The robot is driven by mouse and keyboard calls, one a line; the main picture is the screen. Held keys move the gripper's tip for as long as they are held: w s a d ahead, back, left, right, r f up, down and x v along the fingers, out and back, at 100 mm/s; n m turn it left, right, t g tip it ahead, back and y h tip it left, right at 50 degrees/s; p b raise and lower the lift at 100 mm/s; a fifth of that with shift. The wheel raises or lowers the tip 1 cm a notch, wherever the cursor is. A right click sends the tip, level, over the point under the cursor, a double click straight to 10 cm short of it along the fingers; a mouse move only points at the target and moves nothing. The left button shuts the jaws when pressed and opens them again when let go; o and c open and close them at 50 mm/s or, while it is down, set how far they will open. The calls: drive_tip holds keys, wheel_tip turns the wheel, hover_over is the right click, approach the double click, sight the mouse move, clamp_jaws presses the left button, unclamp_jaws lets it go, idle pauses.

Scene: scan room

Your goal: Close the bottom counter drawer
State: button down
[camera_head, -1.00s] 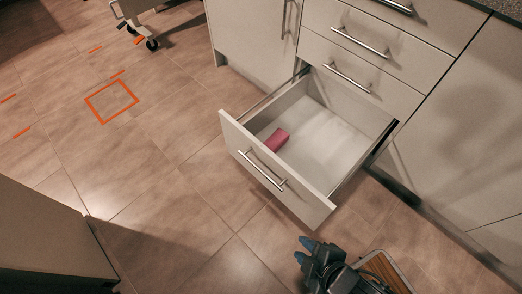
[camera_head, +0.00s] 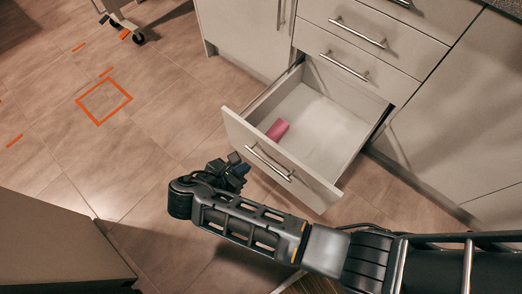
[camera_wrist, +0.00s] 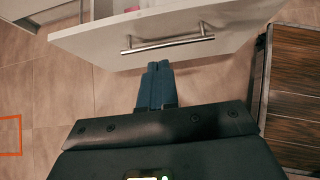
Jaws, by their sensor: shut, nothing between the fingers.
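The bottom counter drawer (camera_head: 318,128) is pulled well out of the white cabinet, and a pink object (camera_head: 277,129) lies inside it. The drawer's front panel with its metal bar handle (camera_head: 269,163) faces my arm. In the wrist view the drawer front (camera_wrist: 225,25) and handle (camera_wrist: 167,43) are just ahead of my blue fingertips. My gripper (camera_wrist: 156,68) is shut and empty, its fingers together just below the handle. In the head view my gripper (camera_head: 240,166) is by the left part of the drawer front. I cannot tell whether it touches the panel.
The upper drawers (camera_head: 375,55) above are shut. A dark cabinet (camera_head: 55,240) stands at lower left. An orange square (camera_head: 104,101) marks the tiled floor, and a wheeled cart (camera_head: 122,24) is at top left. The floor left of the drawer is clear.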

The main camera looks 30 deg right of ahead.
sight(274, 147)
drive_tip(key=shift+w+d+r+b+x, duration=0.1)
drive_tip(key=shift+d+r+b+x, duration=0.35)
drive_tip(key=shift+x, duration=1.7)
drive_tip(key=shift+w+d+r+b+x, duration=0.15)
drive_tip(key=shift+b+x, duration=0.4)
drive_tip(key=shift+x, duration=1.6)
drive_tip(key=shift+d+r+b+x, duration=0.3)
drive_tip(key=shift+r+b+x, duration=0.15)
drive_tip(key=shift+x, duration=1.7)
drive_tip(key=shift+w+d, duration=0.15)
drive_tip(key=shift+d, duration=0.45)
drive_tip(key=w+d+b, duration=0.1)
drive_tip(key=w+d, duration=0.2)
drive_tip(key=d, duration=0.8)
drive_tip(key=w+d+b, duration=0.1)
drive_tip(key=w+d, duration=0.3)
drive_tip(key=d, duration=0.8)
drive_tip(key=w+d+b, duration=0.1)
drive_tip(key=w+d, duration=0.3)
drive_tip(key=d, duration=0.8)
drive_tip(key=shift+w, duration=0.2)
drive_tip(key=shift+a, duration=0.2)
